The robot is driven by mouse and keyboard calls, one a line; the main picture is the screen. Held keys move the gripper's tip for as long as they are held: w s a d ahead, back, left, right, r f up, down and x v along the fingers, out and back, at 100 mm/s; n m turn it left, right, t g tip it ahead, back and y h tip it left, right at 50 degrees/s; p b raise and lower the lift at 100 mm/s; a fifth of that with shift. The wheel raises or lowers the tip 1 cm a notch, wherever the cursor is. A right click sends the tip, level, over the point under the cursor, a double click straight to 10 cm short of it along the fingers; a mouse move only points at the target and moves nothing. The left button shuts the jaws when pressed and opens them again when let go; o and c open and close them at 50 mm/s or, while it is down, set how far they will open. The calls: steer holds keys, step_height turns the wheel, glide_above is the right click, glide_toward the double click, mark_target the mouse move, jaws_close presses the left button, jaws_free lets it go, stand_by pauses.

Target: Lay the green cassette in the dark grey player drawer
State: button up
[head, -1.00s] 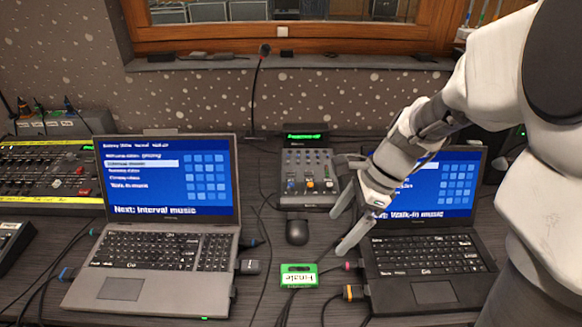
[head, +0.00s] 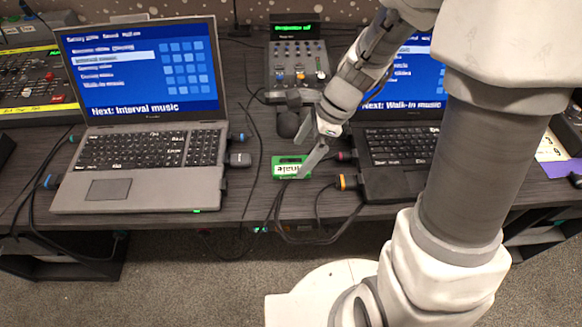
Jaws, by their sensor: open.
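The green cassette (head: 283,167), with a white label, lies on the desk between the two laptops, near the front edge. My gripper (head: 303,150) is open and points down and left at the cassette. One finger overlaps the cassette's right end in the picture; the other is farther back, close to the black mouse. I cannot tell whether a finger touches the cassette. A dark device with a green display (head: 294,28) stands at the back, behind the mixer. I cannot make out a player drawer with certainty.
An open laptop (head: 108,190) stands left of the cassette; another (head: 390,183) stands right, partly behind my arm. The mouse (head: 288,124) and small mixer (head: 283,72) are behind the cassette. Cables and plugs (head: 341,181) lie around it and hang over the desk edge.

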mark_target(292, 165)
steer(key=b+x, duration=0.1)
steer(key=x, duration=0.3)
steer(key=shift+b, duration=0.3)
steer(key=shift+r, duration=0.1)
steer(key=c, duration=1.5)
steer(key=shift+c, duration=0.2)
steer(key=shift+r, duration=0.15)
step_height(292, 165, up, 4)
steer(key=p, duration=0.2)
steer(key=shift+r+p, duration=0.15)
steer(key=shift+p, duration=0.25)
steer(key=s+d+r+p, duration=0.3)
steer(key=s+d+r, duration=0.3)
steer(key=d, duration=0.4)
steer(key=w+r+n+g+h+p, duration=0.3)
steer(key=w+n+p, duration=0.9)
steer(key=n, duration=0.6)
steer(key=shift+w+a+g+h, duration=0.35)
steer(key=shift+w+g+h, duration=0.05)
steer(key=shift+g+h, duration=0.45)
